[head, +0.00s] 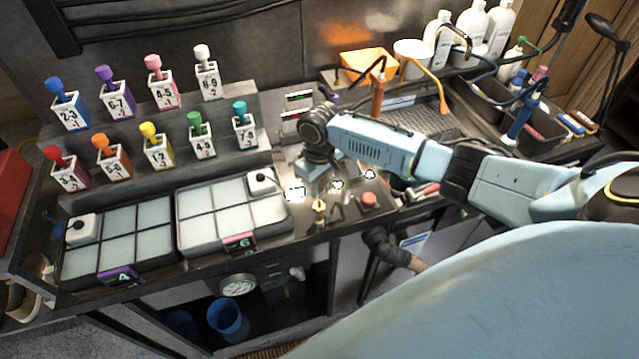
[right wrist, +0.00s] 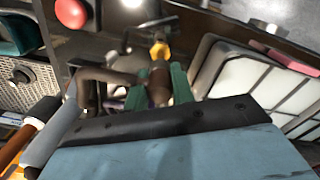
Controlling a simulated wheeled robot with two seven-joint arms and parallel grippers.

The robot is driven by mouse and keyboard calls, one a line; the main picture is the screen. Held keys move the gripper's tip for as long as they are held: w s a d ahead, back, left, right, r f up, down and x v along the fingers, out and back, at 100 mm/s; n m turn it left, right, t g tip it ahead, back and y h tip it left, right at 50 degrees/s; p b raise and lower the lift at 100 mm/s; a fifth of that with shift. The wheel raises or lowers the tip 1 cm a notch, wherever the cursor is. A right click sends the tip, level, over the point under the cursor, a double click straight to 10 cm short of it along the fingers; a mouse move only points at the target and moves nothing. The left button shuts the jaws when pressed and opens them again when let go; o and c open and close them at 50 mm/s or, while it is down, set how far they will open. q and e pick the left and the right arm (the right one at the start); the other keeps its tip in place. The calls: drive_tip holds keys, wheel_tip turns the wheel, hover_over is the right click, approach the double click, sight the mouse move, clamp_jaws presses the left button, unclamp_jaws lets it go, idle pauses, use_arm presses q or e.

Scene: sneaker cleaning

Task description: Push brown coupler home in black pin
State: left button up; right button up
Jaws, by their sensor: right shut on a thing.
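My right gripper (right wrist: 159,88) has green fingers closed on a brown coupler (right wrist: 158,84), seen in the right wrist view. A brass-yellow fitting (right wrist: 160,50) shows just beyond the coupler's far end; I cannot tell whether they touch. In the head view my right gripper (head: 316,184) points down at the bench, right of the tray with the pink tag, and its fingertips and the coupler are hard to make out. A brass fitting (head: 319,207) stands just in front of it. I cannot pick out the black pin in either view. My left gripper is not in view.
A red button (head: 369,199) is right of the gripper. Two compartment trays (head: 180,222) lie to its left, below numbered bottles on steps. A brown hose (right wrist: 103,80) runs close beside the fingers. A drain grate (head: 430,118) and dark bins are at the back right.

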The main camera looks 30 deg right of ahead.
drive_tip(key=shift+r, duration=0.1)
wheel_tip(320, 180, up, 2)
drive_tip(key=shift+r+p, duration=0.1)
drive_tip(key=shift+p, duration=0.35)
drive_tip(key=shift+r, duration=1.8)
